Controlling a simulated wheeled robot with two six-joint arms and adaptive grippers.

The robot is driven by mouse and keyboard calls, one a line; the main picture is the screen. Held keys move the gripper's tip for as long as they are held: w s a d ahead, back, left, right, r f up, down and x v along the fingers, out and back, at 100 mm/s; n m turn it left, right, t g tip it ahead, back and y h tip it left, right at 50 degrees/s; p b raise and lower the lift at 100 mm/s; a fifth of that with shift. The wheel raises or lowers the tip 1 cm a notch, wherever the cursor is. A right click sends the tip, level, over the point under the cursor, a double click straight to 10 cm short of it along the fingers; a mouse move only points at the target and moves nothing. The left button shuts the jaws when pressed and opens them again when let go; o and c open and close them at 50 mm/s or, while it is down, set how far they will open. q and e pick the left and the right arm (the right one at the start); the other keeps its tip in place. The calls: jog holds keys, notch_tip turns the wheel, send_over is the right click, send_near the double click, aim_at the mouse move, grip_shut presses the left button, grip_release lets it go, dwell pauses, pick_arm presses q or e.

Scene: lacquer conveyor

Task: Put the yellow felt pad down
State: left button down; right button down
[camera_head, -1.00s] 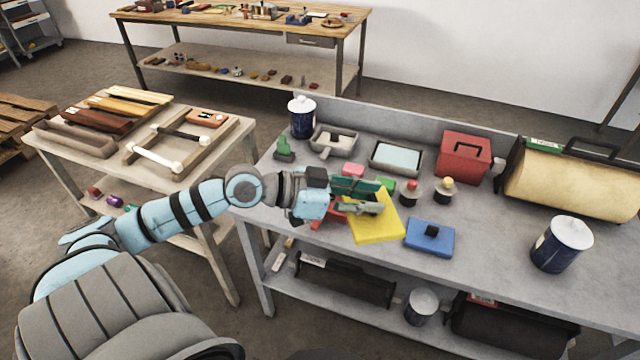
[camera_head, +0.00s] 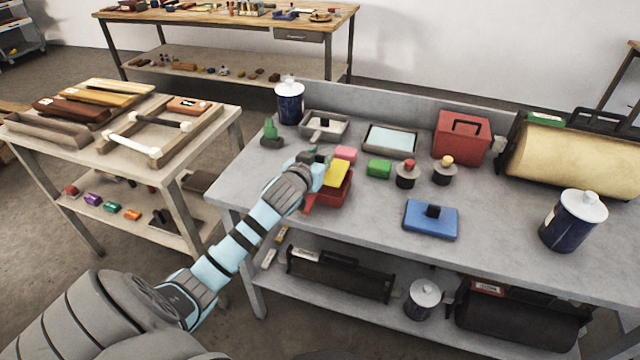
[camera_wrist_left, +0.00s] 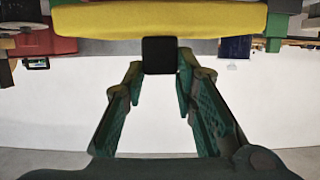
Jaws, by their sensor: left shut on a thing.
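The yellow felt pad (camera_head: 337,172) shows just past my left gripper (camera_head: 313,162) in the head view. In the left wrist view the pad (camera_wrist_left: 160,20) spans the top, with a black knob (camera_wrist_left: 159,55) between the green fingers of the left gripper (camera_wrist_left: 160,72). The left gripper is shut on the pad by this knob. In the head view the pad overlaps a red tray (camera_head: 335,193); I cannot tell whether it touches it. The gripper hides the pad's left side. My right gripper is not in view.
A pink block (camera_head: 346,154), a green block (camera_head: 379,168) and two knobbed stands are close by on the grey bench. A blue pad (camera_head: 431,219) with a black knob lies to the right. Grey trays (camera_head: 337,136) stand behind. The bench front between tray and blue pad is clear.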

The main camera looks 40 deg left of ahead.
pick_arm(q)
notch_tip(320, 180, down, 6)
jog(key=shift+d+r+b, duration=0.1)
jog(key=shift+b, duration=0.65)
jog(key=c, duration=1.3)
grip_release()
jog(key=shift+s+d+r+p, duration=0.15)
jog(key=shift+s+r+p, duration=0.15)
jog(key=shift+s, duration=0.2)
jog(key=p+v, duration=0.2)
jog(key=v, duration=0.9)
